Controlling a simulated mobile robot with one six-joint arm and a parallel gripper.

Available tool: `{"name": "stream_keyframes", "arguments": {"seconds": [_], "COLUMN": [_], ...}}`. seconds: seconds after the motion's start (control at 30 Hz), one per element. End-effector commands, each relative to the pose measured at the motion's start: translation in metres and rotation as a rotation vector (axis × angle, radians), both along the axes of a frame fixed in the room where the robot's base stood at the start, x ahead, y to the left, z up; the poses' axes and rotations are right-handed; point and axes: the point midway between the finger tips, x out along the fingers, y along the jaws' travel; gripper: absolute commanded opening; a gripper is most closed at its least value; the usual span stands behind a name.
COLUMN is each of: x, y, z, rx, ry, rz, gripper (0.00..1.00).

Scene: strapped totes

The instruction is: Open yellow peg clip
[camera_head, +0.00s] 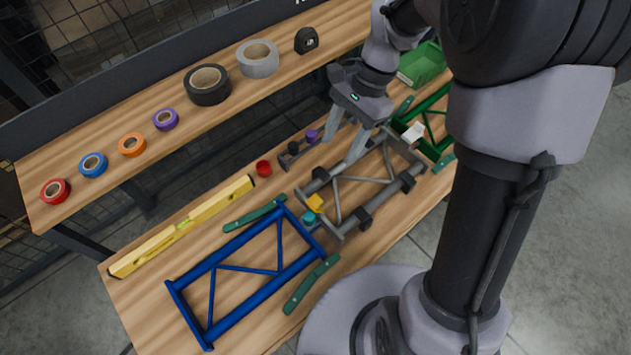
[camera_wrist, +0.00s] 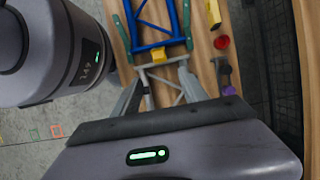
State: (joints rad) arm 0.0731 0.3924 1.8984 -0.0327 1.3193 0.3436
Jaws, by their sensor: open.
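The yellow peg clip (camera_head: 315,203) is a small yellow block at the near left corner of the grey frame (camera_head: 362,181). In the wrist view the yellow clip (camera_wrist: 159,55) sits at the far end of the grey frame, beyond my fingertips. A teal piece (camera_head: 309,219) is right beside it, at the corner of the blue frame (camera_head: 238,268). My gripper (camera_head: 338,155) is above the grey frame, apart from the clip, with its fingers spread and nothing between them. The gripper also shows in the wrist view (camera_wrist: 162,78). Whether the clip is open or closed is too small to tell.
A red cylinder (camera_head: 263,168) and a small rack with black and purple pegs (camera_head: 296,151) stand behind the frames. A yellow level (camera_head: 182,226) lies at left. Green handles (camera_head: 311,284) flank the blue frame. A green frame and bin (camera_head: 421,65) are at right; tape rolls line the back shelf.

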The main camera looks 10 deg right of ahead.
Motion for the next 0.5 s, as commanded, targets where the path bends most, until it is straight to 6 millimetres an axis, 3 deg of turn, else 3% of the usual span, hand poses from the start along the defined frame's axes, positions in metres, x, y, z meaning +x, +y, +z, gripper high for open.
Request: {"name": "stream_keyframes", "arguments": {"seconds": [0.3,0.5], "x": [-0.021,-0.032], "y": [0.028,0.044], "z": [-0.092,-0.136], "rx": [0.003,0.003], "ry": [0.009,0.007], "rz": [0.002,0.001], "gripper": [0.51,0.51]}}
